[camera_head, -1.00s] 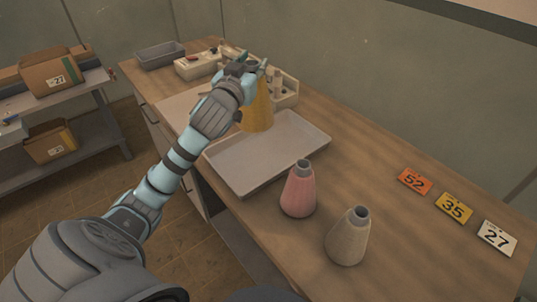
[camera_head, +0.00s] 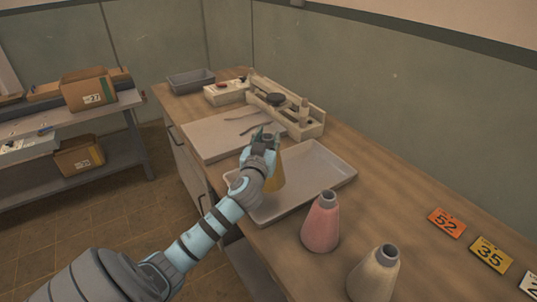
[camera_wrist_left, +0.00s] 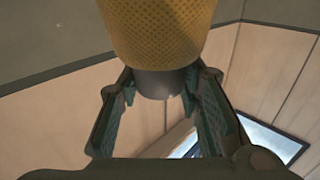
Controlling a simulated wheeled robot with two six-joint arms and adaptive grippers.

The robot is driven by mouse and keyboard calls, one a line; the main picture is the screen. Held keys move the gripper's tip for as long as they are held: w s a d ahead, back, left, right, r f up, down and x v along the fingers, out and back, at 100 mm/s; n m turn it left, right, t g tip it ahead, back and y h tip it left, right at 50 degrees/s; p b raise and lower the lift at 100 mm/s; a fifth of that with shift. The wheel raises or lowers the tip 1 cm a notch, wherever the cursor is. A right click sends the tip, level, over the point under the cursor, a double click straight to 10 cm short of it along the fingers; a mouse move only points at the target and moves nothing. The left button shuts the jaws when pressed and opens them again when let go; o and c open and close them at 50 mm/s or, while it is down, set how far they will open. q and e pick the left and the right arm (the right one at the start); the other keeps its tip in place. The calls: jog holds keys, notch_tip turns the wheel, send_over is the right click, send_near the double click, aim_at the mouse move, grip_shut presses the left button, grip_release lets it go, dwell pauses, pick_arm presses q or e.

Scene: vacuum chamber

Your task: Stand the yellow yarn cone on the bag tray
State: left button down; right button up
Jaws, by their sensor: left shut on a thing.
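The yellow yarn cone (camera_head: 277,177) hangs upright in my left gripper (camera_head: 262,142), partly hidden behind it in the head view. In the left wrist view the gripper (camera_wrist_left: 160,88) has its fingers on both sides of the cone's grey neck, below the wide yellow body (camera_wrist_left: 158,30) in the picture. The shallow grey bag tray (camera_head: 318,168) lies on the bench, with the cone over its left part. I cannot tell whether the cone's base touches the tray. My right gripper is not in view.
A pink cone (camera_head: 321,225) and a beige cone (camera_head: 374,276) stand in front of the tray. Number cards, including an orange one (camera_head: 446,223), lie at the right. A pale board (camera_head: 215,138) and a wooden rack (camera_head: 312,128) lie behind. The tray's right part is bare.

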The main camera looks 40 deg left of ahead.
pick_arm(q)
notch_tip(320, 180, down, 4)
jog(key=shift+r+b, duration=0.1)
jog(key=shift+b, duration=0.4)
jog(key=c, duration=1.2)
grip_release()
jog(key=shift+o, duration=0.2)
jog(key=shift+s, duration=0.1)
jog(key=v, duration=1.2)
